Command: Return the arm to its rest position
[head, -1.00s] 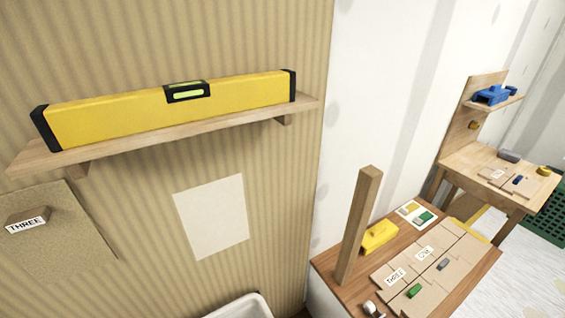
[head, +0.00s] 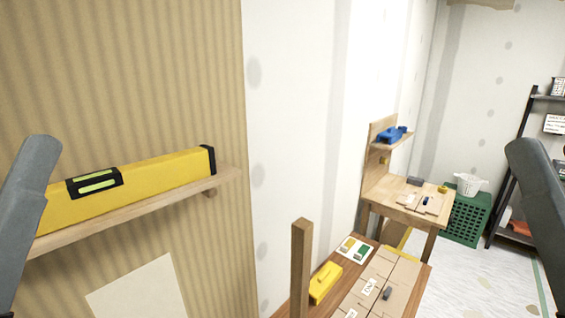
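Two grey arm parts of mine show in the head view, one at the left edge and one at the right edge, both raised upright. Neither gripper's fingertips are in the picture, so I cannot see whether they hold anything. The left arm part stands in front of the wooden wall shelf (head: 150,215) and covers the left end of the yellow spirit level (head: 160,178) lying on it. The right arm part stands in front of the pale floor and the dark rack.
A wooden table (head: 418,290) with an upright post (head: 301,265), a yellow block (head: 325,283) and cardboard pieces stands at lower centre. Behind it are a second wooden table (head: 408,213), a green crate (head: 466,213) and a dark rack (head: 510,165). Pale floor shows at lower right.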

